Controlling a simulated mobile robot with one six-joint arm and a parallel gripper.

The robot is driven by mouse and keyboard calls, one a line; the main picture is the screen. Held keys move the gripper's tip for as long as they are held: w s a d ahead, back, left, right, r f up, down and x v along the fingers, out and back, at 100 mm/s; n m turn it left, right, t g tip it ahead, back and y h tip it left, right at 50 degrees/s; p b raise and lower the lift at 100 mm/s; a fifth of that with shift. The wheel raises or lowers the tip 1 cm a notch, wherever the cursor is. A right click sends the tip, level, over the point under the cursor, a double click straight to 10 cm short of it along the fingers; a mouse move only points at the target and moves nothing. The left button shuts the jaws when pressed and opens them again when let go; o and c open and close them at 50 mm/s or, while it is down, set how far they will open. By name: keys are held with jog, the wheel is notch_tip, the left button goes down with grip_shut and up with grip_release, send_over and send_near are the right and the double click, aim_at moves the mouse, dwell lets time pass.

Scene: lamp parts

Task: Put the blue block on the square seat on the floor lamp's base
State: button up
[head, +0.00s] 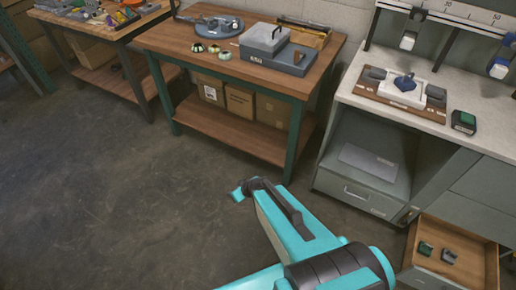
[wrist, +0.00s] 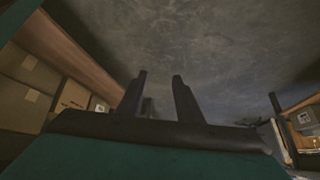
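My gripper (wrist: 158,90) shows in the wrist view with two dark fingers apart and nothing between them, against grey floor. In the head view my arm reaches over the floor in front of the middle bench; I cannot make out the fingers there. A dark blue piece (head: 404,82) sits on a white block on the right counter; I cannot tell if it is the task's blue block. A round grey-blue base (head: 211,26) lies on the middle bench, possibly the floor lamp's base; its square seat is too small to tell.
The middle bench (head: 180,42) also holds a grey case (head: 264,40) and several small round pieces. The right counter (head: 455,88) carries a small dark box (head: 463,122). Below it a drawer (head: 463,238) stands open with two small pieces inside. The floor at left is clear.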

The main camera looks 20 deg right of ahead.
jog(key=s+a+f+g, duration=0.3)
jog(key=s+f, duration=0.1)
jog(key=s, duration=0.4)
jog(key=s+d+m+g+h, duration=0.1)
jog(key=s+g, duration=0.3)
jog(key=s, duration=0.6)
jog(key=s+d+f+m+g+h, duration=0.1)
jog(key=s+d+g, duration=0.3)
jog(key=s, duration=0.6)
jog(key=shift+s+d+f+m+g+h, duration=0.15)
jog(key=shift+s+m+g+h, duration=0.25)
jog(key=shift+m+g, duration=0.25)
jog(key=shift+w, duration=0.1)
